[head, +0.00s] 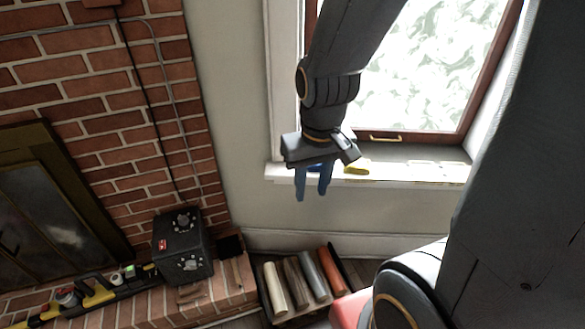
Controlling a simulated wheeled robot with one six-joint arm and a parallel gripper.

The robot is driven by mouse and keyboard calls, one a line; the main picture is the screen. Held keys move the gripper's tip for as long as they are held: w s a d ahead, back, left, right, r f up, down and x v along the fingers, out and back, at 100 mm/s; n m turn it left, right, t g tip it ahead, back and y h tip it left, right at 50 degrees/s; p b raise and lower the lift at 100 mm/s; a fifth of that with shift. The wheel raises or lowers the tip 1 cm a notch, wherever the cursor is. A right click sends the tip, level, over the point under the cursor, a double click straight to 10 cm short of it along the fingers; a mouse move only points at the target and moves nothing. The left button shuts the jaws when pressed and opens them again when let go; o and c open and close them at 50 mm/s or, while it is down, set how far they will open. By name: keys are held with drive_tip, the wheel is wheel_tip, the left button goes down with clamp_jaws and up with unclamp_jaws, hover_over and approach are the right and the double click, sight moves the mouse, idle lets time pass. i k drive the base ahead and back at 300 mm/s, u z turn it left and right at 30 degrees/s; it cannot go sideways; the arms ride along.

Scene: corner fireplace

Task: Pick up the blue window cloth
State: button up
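My gripper (312,190) is in front of the window sill, pointing down. Its two blue-grey fingers are apart, with a clear gap between the tips. A small patch of brighter blue, which looks like the blue window cloth (314,168), shows between and behind the fingers at the sill's front edge. Most of it is hidden by the gripper, so its shape and any contact with the fingers cannot be made out.
A yellow item (357,167) lies on the white window sill (420,172), right of the gripper. The wooden-framed window (420,70) is behind. Below stands a holder with several logs (300,280). A black box (183,245) sits on the brick hearth at left.

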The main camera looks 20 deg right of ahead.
sight(316, 168)
drive_tip(key=u, duration=0.85)
drive_tip(key=k, duration=1.7)
drive_tip(key=z, duration=0.8)
drive_tip(key=i, duration=1.7)
